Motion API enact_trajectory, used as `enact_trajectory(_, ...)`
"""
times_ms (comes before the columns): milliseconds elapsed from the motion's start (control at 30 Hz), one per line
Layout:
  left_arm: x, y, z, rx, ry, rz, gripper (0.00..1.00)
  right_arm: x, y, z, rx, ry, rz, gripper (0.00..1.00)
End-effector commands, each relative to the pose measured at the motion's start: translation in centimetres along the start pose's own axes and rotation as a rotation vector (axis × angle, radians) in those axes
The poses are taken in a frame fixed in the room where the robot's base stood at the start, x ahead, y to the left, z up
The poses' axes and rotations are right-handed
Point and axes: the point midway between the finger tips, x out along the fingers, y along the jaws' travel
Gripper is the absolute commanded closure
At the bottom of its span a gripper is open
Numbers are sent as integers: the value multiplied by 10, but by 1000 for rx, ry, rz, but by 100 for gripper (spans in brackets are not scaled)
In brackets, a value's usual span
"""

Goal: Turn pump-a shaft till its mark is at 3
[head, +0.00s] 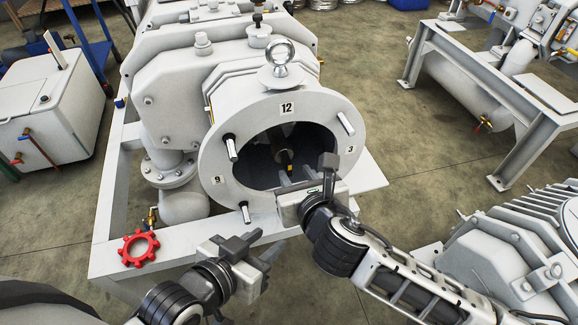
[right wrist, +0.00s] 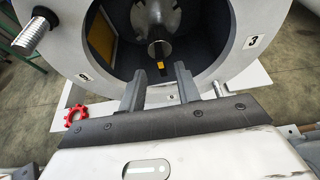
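The pump-a shaft (head: 285,156) sits deep in the dark round opening of a pale ring-shaped face (head: 215,135) marked 12 at the top, 3 at the right and 9 at the left. In the right wrist view the shaft end (right wrist: 157,47) carries a yellow mark (right wrist: 160,66) at its bottom, toward the 6 side. My right gripper (right wrist: 158,82) is open and empty; its two fingers are apart, below and in front of the shaft, not around it. My left gripper (head: 262,246) hangs low before the pump frame, holding nothing visible; its finger gap is unclear.
Studs (head: 345,124) stick out from the ring face around the opening. A red handwheel (head: 139,248) lies at the frame's front left corner. A finned grey machine (head: 500,255) stands close at the right. Open floor (head: 410,165) lies between the pump and the right-hand stand.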

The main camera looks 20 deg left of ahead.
Motion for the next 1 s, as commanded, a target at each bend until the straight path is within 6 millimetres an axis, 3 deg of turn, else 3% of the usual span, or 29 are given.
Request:
enact_trajectory(100, 2, 0, 6, 3, 3, 2, 64, 26, 0, -2, 1, -1, 0, 67)
enact_trajectory(300, 3, 2, 12, 3, -5, 9, 64, 52, 0, -1, 3, 0, 0, 67)
enact_trajectory(733, 11, 2, 14, 8, -13, 17, 64, 60, 0, 0, 2, 1, 1, 67)
enact_trajectory(833, 11, 2, 14, 8, -13, 16, 64, 60, 0, 0, 2, 0, 1, 95)
enact_trajectory(867, 11, 2, 14, 8, -12, 16, 64, 60, 0, 0, 2, 0, 1, 100)
enact_trajectory(1000, 11, 1, 14, 7, -12, 15, 64, 60, 0, 0, 3, 1, 1, 100)
